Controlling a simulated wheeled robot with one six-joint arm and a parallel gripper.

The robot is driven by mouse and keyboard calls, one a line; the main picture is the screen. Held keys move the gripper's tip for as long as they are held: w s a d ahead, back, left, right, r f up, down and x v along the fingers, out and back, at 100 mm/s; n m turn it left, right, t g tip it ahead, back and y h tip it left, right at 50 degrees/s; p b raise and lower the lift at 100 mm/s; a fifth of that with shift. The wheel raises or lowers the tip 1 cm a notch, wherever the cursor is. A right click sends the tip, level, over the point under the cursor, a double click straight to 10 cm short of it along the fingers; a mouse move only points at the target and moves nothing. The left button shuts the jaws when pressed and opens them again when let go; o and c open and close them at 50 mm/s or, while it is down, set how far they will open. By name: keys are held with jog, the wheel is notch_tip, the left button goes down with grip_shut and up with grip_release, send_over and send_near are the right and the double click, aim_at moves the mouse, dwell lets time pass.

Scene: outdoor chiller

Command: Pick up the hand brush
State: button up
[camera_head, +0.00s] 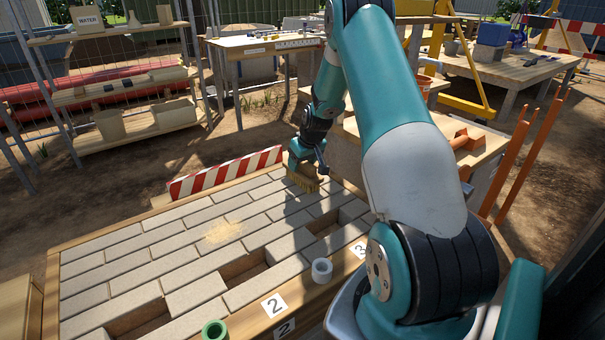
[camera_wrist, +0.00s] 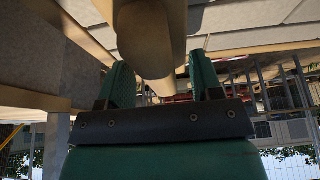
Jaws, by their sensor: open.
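The hand brush (camera_head: 302,181) is at the far right part of the paved bench, near the striped board, with its tan bristles showing below my gripper (camera_head: 307,163). My gripper's body hides most of its upper part in the head view. In the wrist view, which looks upside down, the brush's rounded wooden handle (camera_wrist: 152,40) reaches between the two green fingers of my gripper (camera_wrist: 162,74). The fingers are open, with a visible gap on the right side. On the left side, the handle is close to the finger; I cannot tell whether they touch.
The paved bench (camera_head: 142,258) has open slots in its front part and a patch of sand (camera_head: 222,232). A white ring (camera_head: 322,270) and a green cup (camera_head: 215,331) stand at its front edge. A red-and-white striped board (camera_head: 222,173) stands along the back edge.

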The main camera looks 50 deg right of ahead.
jog(key=shift+f, duration=0.1)
dwell(0.3)
grip_shut()
notch_tip(320, 180, up, 21)
jog(key=p, duration=0.1)
jog(key=shift+f+p, duration=0.2)
jog(key=shift+p, duration=0.2)
